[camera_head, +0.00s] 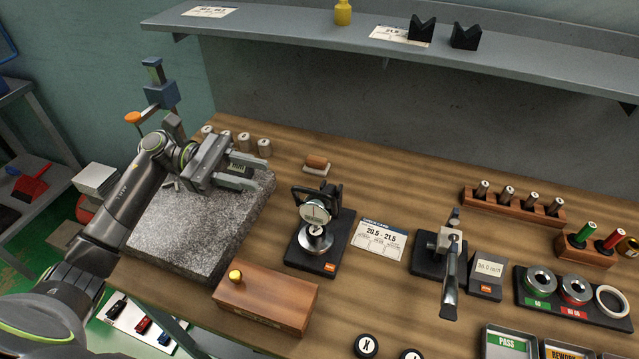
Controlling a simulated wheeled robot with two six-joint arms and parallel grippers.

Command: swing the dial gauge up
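A dial gauge (316,212) with a round pale face sits in a black stand (329,247), above a round metal anvil. My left gripper (248,172) is to the left of the dial gauge, over the far right part of the granite plate (185,238). Its two fingers are apart and point right, clear of the gauge. A small dark piece with a greenish face shows between the fingers; I cannot tell whether it lies behind them. My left arm hides part of the plate and the lower part of a blue height stand (160,95). My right gripper is out of view.
A wooden box (266,298) with a yellow knob stands in front of the gauge. A paper card (380,240) and a lever fixture (449,250) are to its right. Metal cylinders (248,144) stand behind the gripper. A grey shelf (290,35) overhangs the back.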

